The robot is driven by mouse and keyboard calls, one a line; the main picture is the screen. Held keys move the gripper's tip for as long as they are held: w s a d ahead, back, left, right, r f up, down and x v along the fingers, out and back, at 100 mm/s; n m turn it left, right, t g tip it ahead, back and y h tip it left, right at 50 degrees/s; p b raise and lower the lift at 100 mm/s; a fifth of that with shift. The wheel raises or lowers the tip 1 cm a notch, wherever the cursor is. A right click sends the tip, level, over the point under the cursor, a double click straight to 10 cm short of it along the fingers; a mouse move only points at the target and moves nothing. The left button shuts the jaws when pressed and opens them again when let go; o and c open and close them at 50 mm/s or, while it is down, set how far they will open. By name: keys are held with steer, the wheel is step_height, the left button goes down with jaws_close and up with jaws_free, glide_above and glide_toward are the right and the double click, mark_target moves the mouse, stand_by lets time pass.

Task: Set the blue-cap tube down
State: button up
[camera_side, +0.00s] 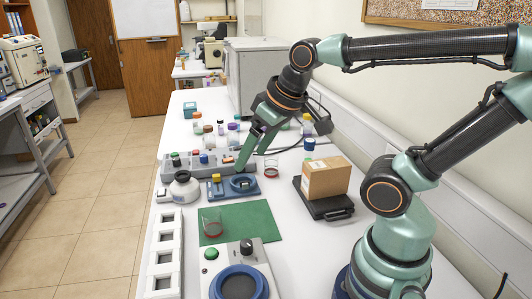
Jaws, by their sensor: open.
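A blue cap (204,158) shows in the grey rack (168,167), among other capped tubes; the tube's body is mostly hidden by the rack. My gripper (243,162) points down at the right end of the rack, just above the back of a small blue device (242,184). Its fingers are open, and I see no tube between them. The blue cap is a short way left of the fingers, apart from them.
A green mat (250,221) with a glass beaker (212,223) lies in front. Several bottles stand behind the rack.

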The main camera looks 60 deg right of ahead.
steer(key=shift+s+a+f, duration=0.1)
steer(key=shift+s+a, duration=0.05)
steer(key=shift+a, duration=0.05)
steer(key=shift+c, duration=0.3)
steer(key=c, duration=0.5)
steer(key=d, duration=0.1)
steer(key=w+d, duration=0.1)
steer(key=shift+w+d+f+m, duration=0.1)
steer(key=shift+w+d+m, duration=0.2)
steer(key=shift+m, duration=0.1)
jaws_close()
steer(key=m+g+h, duration=0.3)
steer(key=m, duration=0.6)
glide_toward(309, 156)
step_height(309, 156, down, 2)
steer(key=x, duration=0.5)
steer(key=s+a+x, duration=0.1)
steer(key=x, duration=0.2)
steer(key=shift+d+f, duration=0.15)
steer(key=shift+f, duration=0.45)
